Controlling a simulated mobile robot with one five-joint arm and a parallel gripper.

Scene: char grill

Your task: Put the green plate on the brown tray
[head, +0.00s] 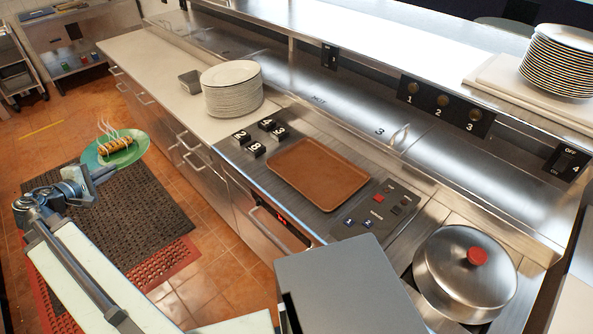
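The green plate (133,149) is at the left, in the air over the floor, with a browned, steaming roll-like food item (118,148) on it. My gripper (103,173) is at the plate's near edge and appears shut on its rim; the fingertips are small and partly hidden. The plate looks roughly level. The brown tray (318,174) lies flat and empty on the steel counter in the middle, to the right of the plate and well apart from it.
Small black number blocks (254,149) stand left of the tray. A stack of white plates (232,90) and a small metal container (189,80) are behind them. A lidded pot (464,272) stands at the right. A control panel (378,208) adjoins the tray.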

